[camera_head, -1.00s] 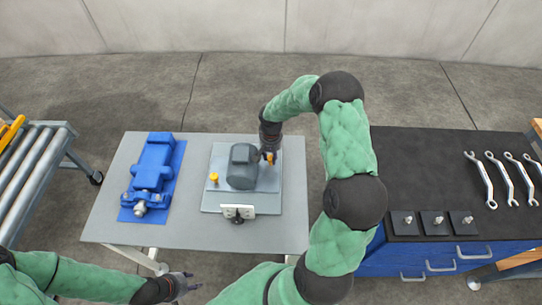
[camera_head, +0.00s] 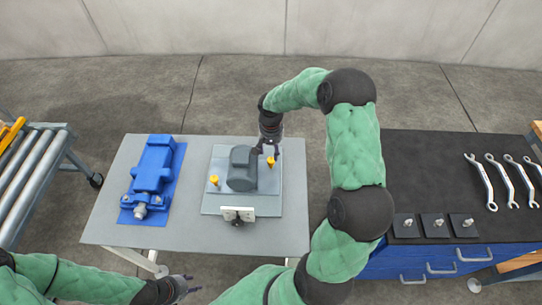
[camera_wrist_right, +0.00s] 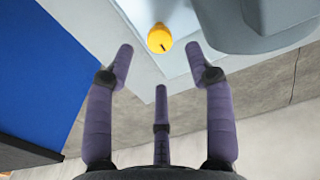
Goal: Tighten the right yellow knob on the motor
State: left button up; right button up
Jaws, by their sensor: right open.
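The grey motor (camera_head: 242,168) stands on a light base plate (camera_head: 226,203) on the grey table. The right yellow knob (camera_head: 270,161) is upright beside the motor's right side; it also shows in the right wrist view (camera_wrist_right: 159,38), with a dark slot mark on its top. The left yellow knob (camera_head: 214,181) is on the motor's other side. My right gripper (camera_head: 267,150) is open and empty at the knob's far side. In the right wrist view its fingers (camera_wrist_right: 160,65) are spread, short of the knob and apart from it. My left gripper (camera_head: 190,284) is open and empty at the near edge.
A blue vise-like machine (camera_head: 152,172) lies on a blue mat at the table's left. A roller conveyor (camera_head: 34,170) is far left.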

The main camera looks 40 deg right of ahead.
aim_at(271, 160)
notch_tip(271, 160, up, 6)
jog(key=shift+r, duration=0.2)
dwell(0.6)
